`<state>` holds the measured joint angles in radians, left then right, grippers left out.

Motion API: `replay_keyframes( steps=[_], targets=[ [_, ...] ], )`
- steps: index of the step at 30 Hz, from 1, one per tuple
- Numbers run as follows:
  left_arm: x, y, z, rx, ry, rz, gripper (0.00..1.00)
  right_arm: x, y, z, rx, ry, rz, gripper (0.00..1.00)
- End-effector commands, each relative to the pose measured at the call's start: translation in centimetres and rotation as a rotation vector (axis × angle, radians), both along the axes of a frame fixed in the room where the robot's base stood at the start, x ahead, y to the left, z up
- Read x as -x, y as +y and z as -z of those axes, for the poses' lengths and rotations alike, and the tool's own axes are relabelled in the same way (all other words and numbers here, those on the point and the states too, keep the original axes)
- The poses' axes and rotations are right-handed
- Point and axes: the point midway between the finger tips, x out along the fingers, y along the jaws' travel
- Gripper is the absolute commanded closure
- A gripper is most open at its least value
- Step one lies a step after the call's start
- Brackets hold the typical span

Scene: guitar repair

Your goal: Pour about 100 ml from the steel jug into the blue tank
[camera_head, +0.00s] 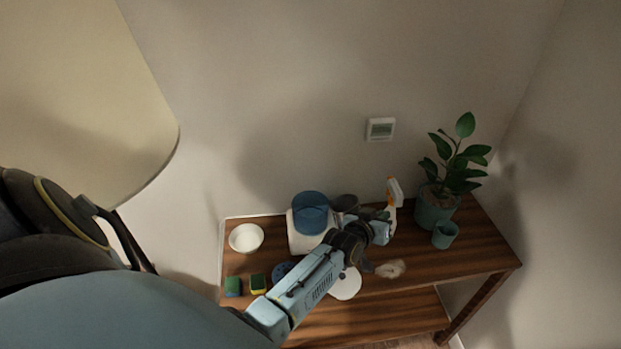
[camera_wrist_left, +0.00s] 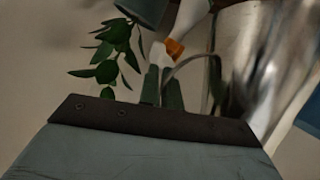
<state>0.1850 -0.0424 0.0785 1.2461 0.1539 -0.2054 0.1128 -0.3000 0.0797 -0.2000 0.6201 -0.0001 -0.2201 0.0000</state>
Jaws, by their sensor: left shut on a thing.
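The steel jug (camera_wrist_left: 255,60) fills the right of the left wrist view, shiny, with a thin curved handle. My left gripper (camera_wrist_left: 162,90) is shut on the jug's handle. In the head view the left gripper (camera_head: 384,222) is over the table, and part of the jug (camera_head: 344,203) shows dark behind it, just right of the blue tank. I cannot tell the jug's exact tilt, and its contents are hidden. The translucent blue tank (camera_head: 311,214) sits on a white box-shaped base (camera_head: 301,243). My right gripper is not in view.
The wooden table (camera_head: 455,255) stands against the wall. A spray bottle (camera_head: 394,195), potted plant (camera_head: 436,208) and teal cup (camera_head: 445,235) are to the right. A white bowl (camera_head: 246,238) and sponges (camera_head: 258,283) are left. A beige crumpled item (camera_head: 391,269) lies near the front.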

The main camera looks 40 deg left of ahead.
Motion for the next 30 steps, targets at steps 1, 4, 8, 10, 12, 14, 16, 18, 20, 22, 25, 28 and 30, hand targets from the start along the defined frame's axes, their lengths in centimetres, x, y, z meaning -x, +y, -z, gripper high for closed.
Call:
replay_keyframes(
  steps=[1, 4, 8, 10, 12, 14, 16, 18, 20, 22, 25, 28, 30],
  targets=[
    [-0.2, -0.5, 0.0, -0.026, 0.001, -0.002, 1.00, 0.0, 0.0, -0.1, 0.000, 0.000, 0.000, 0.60],
    [-0.3, -1.1, 0.9, -0.092, 0.013, -0.003, 1.00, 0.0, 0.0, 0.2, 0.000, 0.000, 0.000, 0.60],
    [-0.5, -1.8, 1.9, -0.178, 0.027, -0.003, 1.00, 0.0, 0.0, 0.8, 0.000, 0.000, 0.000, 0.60],
    [-0.5, -2.2, 2.4, -0.222, 0.037, -0.002, 1.00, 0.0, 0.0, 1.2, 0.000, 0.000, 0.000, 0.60],
    [-0.6, -2.4, 3.1, -0.266, 0.043, -0.004, 1.00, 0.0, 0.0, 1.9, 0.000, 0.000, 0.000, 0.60],
    [-0.6, -2.6, 3.5, -0.299, 0.049, -0.003, 1.00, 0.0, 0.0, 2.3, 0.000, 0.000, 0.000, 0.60],
    [-0.7, -2.8, 3.9, -0.330, 0.054, -0.003, 1.00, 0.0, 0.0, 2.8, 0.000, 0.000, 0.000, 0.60],
    [-0.7, -2.8, 4.1, -0.355, 0.057, -0.004, 1.00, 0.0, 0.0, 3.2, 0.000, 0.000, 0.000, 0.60],
    [-0.7, -2.9, 4.2, -0.372, 0.060, -0.004, 1.00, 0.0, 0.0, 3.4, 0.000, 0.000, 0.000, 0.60],
    [-0.7, -3.0, 4.4, -0.388, 0.064, -0.004, 1.00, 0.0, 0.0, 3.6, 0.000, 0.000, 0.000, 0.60],
    [-0.7, -3.0, 4.4, -0.399, 0.066, -0.003, 1.00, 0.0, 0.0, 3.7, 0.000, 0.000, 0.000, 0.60],
    [-0.7, -3.0, 4.4, -0.402, 0.067, -0.003, 1.00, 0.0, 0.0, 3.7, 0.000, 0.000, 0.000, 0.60],
    [-0.7, -3.0, 4.4, -0.403, 0.067, -0.003, 1.00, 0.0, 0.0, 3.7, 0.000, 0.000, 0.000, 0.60]
  ],
)
